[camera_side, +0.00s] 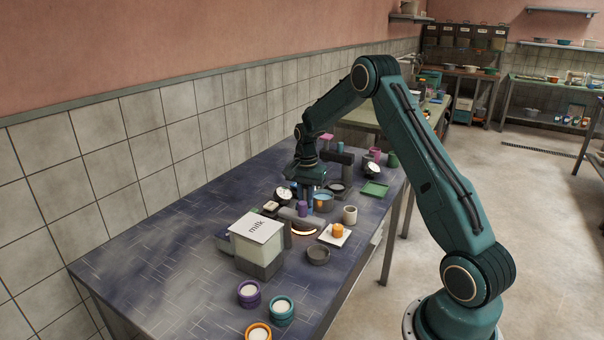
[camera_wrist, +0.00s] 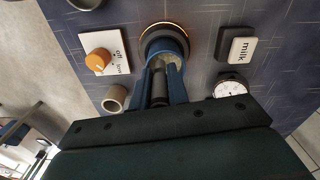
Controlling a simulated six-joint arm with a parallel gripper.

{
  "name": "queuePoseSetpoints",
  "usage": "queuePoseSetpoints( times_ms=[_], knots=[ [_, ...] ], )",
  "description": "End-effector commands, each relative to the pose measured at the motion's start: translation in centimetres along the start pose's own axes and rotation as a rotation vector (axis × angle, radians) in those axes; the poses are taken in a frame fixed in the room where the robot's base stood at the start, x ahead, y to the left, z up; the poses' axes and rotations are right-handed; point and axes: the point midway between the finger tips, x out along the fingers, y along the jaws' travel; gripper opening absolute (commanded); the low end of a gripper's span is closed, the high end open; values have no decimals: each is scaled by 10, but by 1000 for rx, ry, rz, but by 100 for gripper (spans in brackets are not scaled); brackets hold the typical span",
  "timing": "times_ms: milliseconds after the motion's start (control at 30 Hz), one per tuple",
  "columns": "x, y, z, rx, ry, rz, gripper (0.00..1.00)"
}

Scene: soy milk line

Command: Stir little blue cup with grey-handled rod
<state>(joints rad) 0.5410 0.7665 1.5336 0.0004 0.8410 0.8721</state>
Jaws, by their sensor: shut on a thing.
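My gripper (camera_wrist: 162,72) has blue fingers and is shut on the dark grey handle of the rod (camera_wrist: 158,88) in the wrist view. The rod points away from the camera toward the little blue cup (camera_wrist: 164,33), which has a pale inside. The fingers hide part of the cup, and I cannot tell how deep the rod's tip sits. The cup appears over a round plate with a glowing orange ring (camera_wrist: 168,25). In the side view my gripper (camera_side: 308,191) is low over the crowded middle of the table, and the rod is hard to make out.
An orange knob (camera_wrist: 98,61) on a white plate and a beige cup (camera_wrist: 115,98) are at left in the wrist view. A milk block (camera_wrist: 237,45) and a white dial (camera_wrist: 229,89) are at right. Lidded jars (camera_side: 281,311) stand at the table's front. The left table is clear.

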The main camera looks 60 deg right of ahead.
Motion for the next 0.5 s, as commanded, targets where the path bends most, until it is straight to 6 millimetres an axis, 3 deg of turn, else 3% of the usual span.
queuePoseSetpoints(
  times_ms=[500],
  knots=[
    [0,-1,-5,0,0,0,0]
  ],
)
